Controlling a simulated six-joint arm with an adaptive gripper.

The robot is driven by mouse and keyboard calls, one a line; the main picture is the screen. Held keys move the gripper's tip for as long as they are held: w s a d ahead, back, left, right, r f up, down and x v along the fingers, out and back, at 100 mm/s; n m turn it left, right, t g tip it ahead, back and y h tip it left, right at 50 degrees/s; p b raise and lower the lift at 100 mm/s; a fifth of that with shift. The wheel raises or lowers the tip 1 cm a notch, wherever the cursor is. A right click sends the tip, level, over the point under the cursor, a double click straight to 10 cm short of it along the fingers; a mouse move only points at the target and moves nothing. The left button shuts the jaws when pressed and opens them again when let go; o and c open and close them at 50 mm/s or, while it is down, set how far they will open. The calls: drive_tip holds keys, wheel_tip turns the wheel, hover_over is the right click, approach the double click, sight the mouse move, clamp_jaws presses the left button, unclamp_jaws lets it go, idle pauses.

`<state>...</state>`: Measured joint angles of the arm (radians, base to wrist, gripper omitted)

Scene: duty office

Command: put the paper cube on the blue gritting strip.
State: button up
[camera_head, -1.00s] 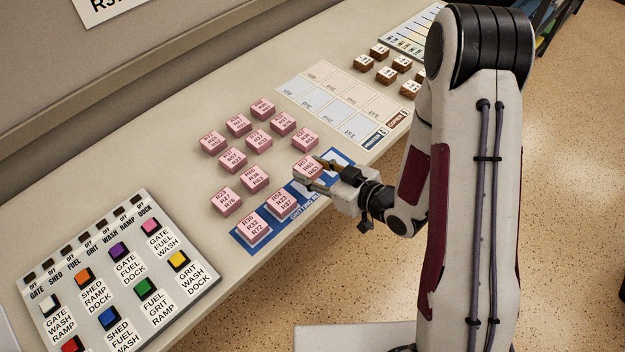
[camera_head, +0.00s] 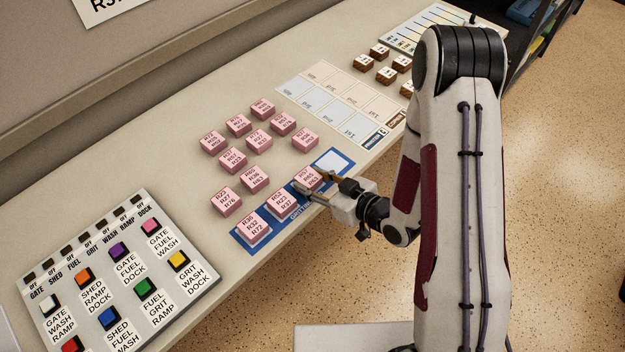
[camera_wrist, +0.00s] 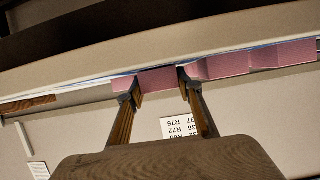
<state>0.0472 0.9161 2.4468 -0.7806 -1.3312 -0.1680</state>
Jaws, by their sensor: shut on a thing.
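A pink cube (camera_head: 307,177) with printed R-codes is between the fingers of my gripper (camera_head: 311,180), which is shut on it. It is over the third place of the blue gritting strip (camera_head: 346,157), low down; I cannot tell if it touches the strip. Two other pink cubes stand on the strip, one at its near left end (camera_head: 253,228) and one beside the held cube (camera_head: 281,204). The strip's far right place is bare white. In the wrist view the held cube (camera_wrist: 158,79) shows between the two fingertips, with more pink cubes to its right.
Several loose pink cubes (camera_head: 258,138) stand on the desk behind the strip. A pale card (camera_head: 340,108) with printed places and small brown blocks (camera_head: 386,74) lie further back. A button panel (camera_head: 120,275) is at front left. The desk's edge runs close along the strip.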

sight(316, 182)
drive_tip(key=shift+f, duration=0.15)
drive_tip(key=o, duration=1.1)
drive_tip(key=shift+d+r, duration=0.1)
drive_tip(key=shift+r, duration=0.1)
drive_tip(key=shift+v, duration=2.65)
